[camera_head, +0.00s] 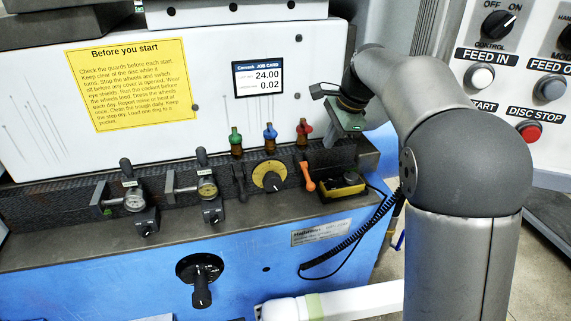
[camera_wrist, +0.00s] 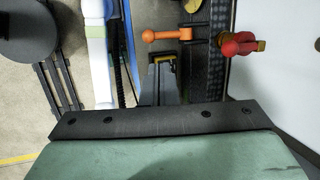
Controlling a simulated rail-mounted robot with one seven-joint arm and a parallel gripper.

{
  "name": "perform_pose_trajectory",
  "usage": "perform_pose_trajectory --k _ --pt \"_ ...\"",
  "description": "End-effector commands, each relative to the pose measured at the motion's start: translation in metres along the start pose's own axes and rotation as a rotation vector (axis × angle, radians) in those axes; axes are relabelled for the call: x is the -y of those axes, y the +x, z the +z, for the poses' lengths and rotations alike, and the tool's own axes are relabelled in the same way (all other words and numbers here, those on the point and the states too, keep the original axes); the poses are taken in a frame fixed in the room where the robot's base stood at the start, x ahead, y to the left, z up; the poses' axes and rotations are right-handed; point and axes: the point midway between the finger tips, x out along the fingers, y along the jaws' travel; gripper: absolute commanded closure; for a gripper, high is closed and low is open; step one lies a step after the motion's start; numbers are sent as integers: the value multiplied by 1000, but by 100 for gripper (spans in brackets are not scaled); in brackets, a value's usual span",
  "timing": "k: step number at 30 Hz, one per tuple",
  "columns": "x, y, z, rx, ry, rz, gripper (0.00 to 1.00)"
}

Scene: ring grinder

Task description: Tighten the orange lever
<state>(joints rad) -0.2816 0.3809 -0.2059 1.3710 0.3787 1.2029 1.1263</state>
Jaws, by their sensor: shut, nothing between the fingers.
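The orange lever (camera_head: 307,178) is on the dark ledge of the blue machine, right of the yellow dial, with its ball end hanging down. In the wrist view the lever (camera_wrist: 170,35) lies sideways, ball end to the left, beyond my fingertips. My gripper (camera_head: 337,140) is above and to the right of the lever, over the yellow box, and apart from the lever. In the wrist view its grey fingers (camera_wrist: 161,72) are together with nothing held. My gripper's green body and dark plate hide the lower part of that view.
A red-topped bottle-like fitting (camera_head: 304,132) stands just behind the lever; it also shows in the wrist view (camera_wrist: 241,44). The yellow dial (camera_head: 269,176) is left of the lever. The yellow box (camera_head: 342,187) with a coiled black cable is to its right. A white panel rises behind.

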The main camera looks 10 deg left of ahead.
Motion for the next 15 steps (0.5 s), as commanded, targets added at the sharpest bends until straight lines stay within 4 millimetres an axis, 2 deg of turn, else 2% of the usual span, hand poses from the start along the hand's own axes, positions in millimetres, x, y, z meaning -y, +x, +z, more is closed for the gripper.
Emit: perform_pose_trajectory --k 3,11,15 --pt "1 -2 -5 -8 21 -2 100" --pt "1 -1 -4 -6 17 -2 100" --pt "1 9 -3 -5 16 0 100"
